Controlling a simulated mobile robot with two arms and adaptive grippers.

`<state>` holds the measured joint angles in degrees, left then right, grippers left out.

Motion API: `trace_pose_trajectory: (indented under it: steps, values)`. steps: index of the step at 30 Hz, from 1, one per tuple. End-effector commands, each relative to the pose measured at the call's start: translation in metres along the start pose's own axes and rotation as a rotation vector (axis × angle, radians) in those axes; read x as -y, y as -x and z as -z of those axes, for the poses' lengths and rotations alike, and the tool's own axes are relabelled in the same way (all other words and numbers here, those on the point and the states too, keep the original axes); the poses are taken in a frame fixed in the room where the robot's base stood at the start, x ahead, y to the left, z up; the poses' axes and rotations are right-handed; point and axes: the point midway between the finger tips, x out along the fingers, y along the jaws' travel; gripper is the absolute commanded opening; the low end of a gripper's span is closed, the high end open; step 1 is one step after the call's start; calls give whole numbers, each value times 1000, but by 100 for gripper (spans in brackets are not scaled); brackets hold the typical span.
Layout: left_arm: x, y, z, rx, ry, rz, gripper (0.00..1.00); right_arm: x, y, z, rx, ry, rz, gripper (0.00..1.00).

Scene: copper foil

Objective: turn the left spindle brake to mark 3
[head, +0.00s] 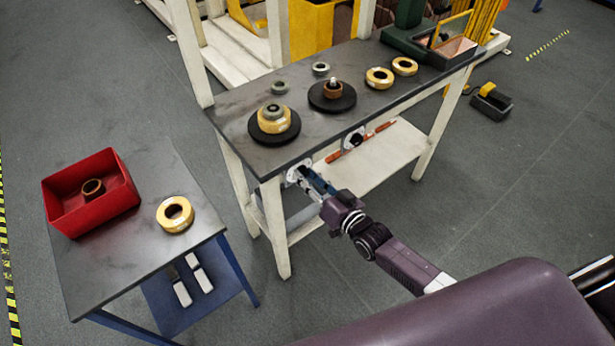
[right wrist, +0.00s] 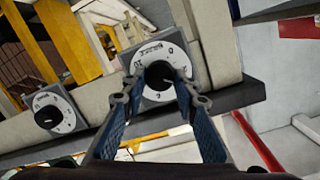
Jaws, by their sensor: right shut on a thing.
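The left spindle brake is a black knob (right wrist: 158,73) on a white dial plate (right wrist: 150,55) with printed marks, on the front edge of the bench. In the head view its white dial (head: 292,174) is mostly covered by my right gripper (head: 314,180). In the right wrist view the blue fingers of this gripper (right wrist: 158,88) are shut on the knob, one on each side. Which mark the knob points to I cannot tell. The left spindle (head: 273,128) above it carries a gold foil roll (head: 287,121). My left gripper is not in view.
A second brake dial (head: 353,139) sits farther right, below the right spindle (head: 332,98) with its copper-coloured core. The grey bench (head: 232,108) also holds loose gold rings. A side table (head: 120,260) with a red bin (head: 76,216) stands at left. An orange-red bar lies on the lower shelf.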

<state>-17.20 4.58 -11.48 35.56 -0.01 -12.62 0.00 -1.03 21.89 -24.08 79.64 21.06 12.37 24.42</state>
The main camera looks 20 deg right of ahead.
Motion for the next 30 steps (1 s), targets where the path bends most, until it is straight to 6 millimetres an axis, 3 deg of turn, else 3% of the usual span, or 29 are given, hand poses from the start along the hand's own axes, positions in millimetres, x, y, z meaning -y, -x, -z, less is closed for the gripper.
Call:
trace_pose_trajectory:
  steps: [11,12,16,25,30]
  values:
    - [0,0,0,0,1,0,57,0,1,-2,4,-3,-1,3]
    - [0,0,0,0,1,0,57,0,1,-2,4,-3,-1,32]
    - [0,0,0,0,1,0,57,0,0,-1,3,-2,0,45]
    - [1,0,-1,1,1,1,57,0,2,0,1,-2,0,45]
    - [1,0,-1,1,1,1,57,0,18,-2,3,-3,0,45]
